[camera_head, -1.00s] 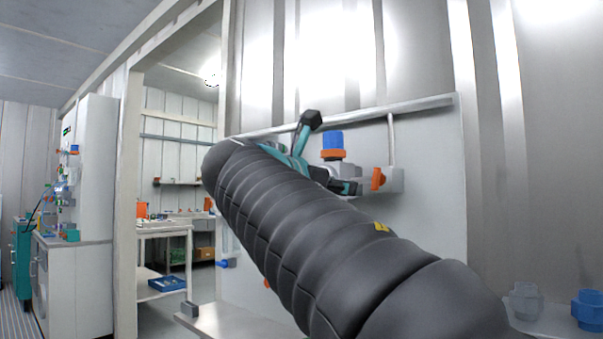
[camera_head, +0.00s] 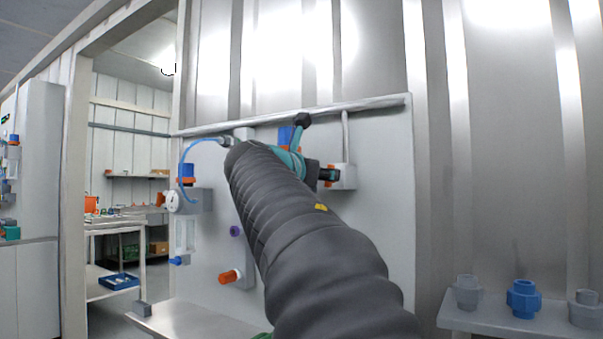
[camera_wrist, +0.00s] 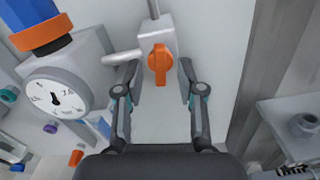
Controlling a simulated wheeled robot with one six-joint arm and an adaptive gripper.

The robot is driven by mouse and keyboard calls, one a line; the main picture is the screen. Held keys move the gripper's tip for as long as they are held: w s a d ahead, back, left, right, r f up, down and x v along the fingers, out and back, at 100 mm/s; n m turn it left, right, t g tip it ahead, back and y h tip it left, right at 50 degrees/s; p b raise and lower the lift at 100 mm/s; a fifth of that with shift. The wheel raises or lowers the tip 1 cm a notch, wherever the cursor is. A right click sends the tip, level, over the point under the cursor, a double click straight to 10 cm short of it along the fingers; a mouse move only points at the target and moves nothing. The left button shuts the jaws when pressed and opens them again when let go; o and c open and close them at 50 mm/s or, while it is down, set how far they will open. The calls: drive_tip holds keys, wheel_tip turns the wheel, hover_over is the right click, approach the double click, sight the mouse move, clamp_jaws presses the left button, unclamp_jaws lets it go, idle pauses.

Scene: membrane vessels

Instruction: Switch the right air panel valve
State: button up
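The right air panel valve has an orange handle (camera_wrist: 160,58) on a grey block (camera_wrist: 165,28), upright in the middle of the wrist view. In the head view the grey block (camera_head: 347,177) is at the right of the panel, and its handle is largely hidden by my gripper. My gripper (camera_wrist: 159,70) is open, with one finger on each side of the handle's lower end in the picture. Bare panel shows between the fingers and the handle. Whether the fingertips reach the handle's depth I cannot tell.
A round gauge (camera_wrist: 56,98) and a blue-and-orange regulator knob (camera_wrist: 38,22) are close on the left. The white panel (camera_head: 385,220) is bare to the right of the valve. A grey shelf (camera_head: 500,318) with blue and grey fittings stands at lower right.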

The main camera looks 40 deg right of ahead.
drive_tip(key=shift+x, duration=0.8)
clamp_jaws()
drive_tip(key=shift+m, duration=0.4)
drive_tip(key=shift+s+d+f+m+b, duration=0.15)
drive_tip(key=shift+m+b, duration=0.95)
drive_tip(key=shift+m, duration=2.7)
drive_tip(key=shift+s+a+f+m+b, duration=0.15)
drive_tip(key=shift+m+b, duration=0.9)
drive_tip(key=shift+m, duration=2.75)
drive_tip(key=shift+w+d, duration=0.1)
